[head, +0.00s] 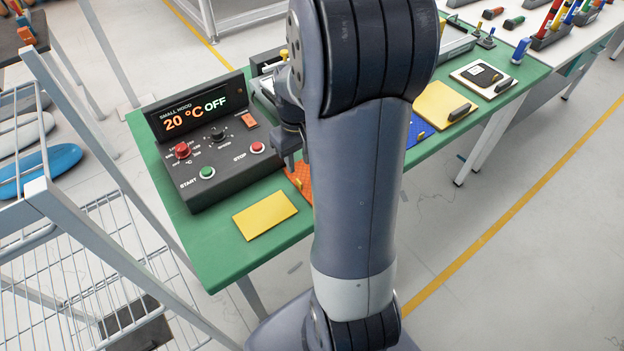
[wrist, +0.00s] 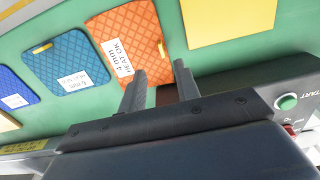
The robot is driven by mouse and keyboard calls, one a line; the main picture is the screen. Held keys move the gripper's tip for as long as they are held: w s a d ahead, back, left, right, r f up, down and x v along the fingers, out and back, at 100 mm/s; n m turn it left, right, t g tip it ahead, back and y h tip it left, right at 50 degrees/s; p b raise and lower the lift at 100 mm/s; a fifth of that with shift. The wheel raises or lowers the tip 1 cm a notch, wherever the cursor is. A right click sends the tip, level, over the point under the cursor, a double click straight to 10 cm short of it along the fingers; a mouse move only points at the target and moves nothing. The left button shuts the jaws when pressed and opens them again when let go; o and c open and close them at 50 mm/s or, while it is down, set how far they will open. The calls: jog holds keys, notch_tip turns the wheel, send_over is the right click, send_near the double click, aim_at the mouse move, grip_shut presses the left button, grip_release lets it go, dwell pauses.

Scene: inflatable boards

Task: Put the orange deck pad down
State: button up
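The orange deck pad (wrist: 125,35) lies on the green table, with a white label reading "4 mm HEAT OK" and a small yellow tab near its right edge. In the head view only part of the orange pad (head: 305,171) shows; my arm hides the rest. My gripper (wrist: 158,66) has its two fingers apart, with a clear gap and nothing seen pinched between the tips. The fingertips are at the pad's near right part, close to the yellow tab. In the head view my gripper (head: 290,160) is just above the pad; contact cannot be told.
Blue pads (wrist: 66,62) lie left of the orange one in the wrist view. A plain yellow sheet (head: 265,214) lies near the table's front corner. The black control box (head: 222,160), reading 20 °C OFF, stands close beside my gripper. A grey rack (head: 60,225) stands left.

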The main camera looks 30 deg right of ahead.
aim_at(299, 181)
jog(key=shift+a+f, duration=0.15)
jog(key=shift+f, duration=3.4)
grip_shut()
